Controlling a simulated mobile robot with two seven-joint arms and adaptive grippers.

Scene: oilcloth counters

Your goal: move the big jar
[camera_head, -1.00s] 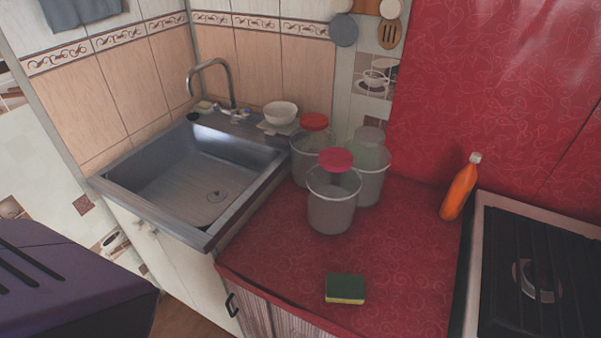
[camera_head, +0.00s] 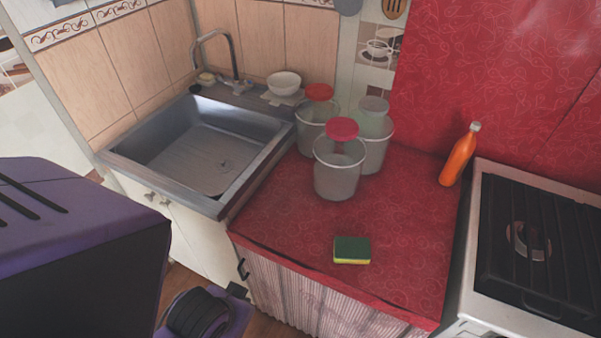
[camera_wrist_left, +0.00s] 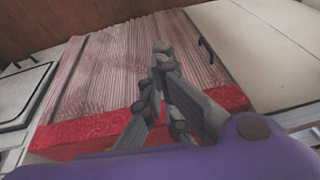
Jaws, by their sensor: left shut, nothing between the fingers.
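Three clear jars stand close together on the red counter in the head view: a front one with a red lid (camera_head: 339,172), a back left one with a red lid (camera_head: 312,118) and a back right one with a grey lid (camera_head: 374,140). I cannot tell for sure which is the big jar. The front jar partly hides the others. My left gripper (camera_wrist_left: 162,58) is shut and empty in the left wrist view, in front of the striped curtain below the counter, away from the jars. My right gripper is not in view.
A green and yellow sponge (camera_head: 351,250) lies near the counter's front edge. An orange bottle (camera_head: 459,156) stands beside the stove (camera_head: 530,240) on the right. The sink (camera_head: 205,150) is on the left, with a white bowl (camera_head: 284,83) behind. The counter (camera_head: 400,220) right of the sponge is clear.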

